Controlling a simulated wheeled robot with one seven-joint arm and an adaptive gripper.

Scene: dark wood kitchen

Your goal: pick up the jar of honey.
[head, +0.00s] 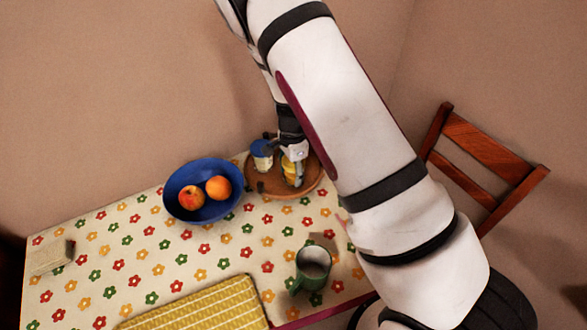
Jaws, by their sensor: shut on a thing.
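The jar of honey (288,172), a small yellow jar, is in the head view at the back of the table, over the round brown tray (308,188). My gripper (294,160) reaches down from above and is shut on this jar, its fingers partly covering it. I cannot tell whether the jar touches the tray or is slightly raised. A jar with a blue lid (261,150) stands just left of it on the tray, close to my gripper.
A blue bowl (178,207) with two orange-red fruits is left of the tray. A green mug (312,265) and a yellow woven mat (200,308) are nearer. A pale box (48,257) lies far left. A wooden chair (485,150) stands right. The flowered tablecloth (130,245) is clear between them.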

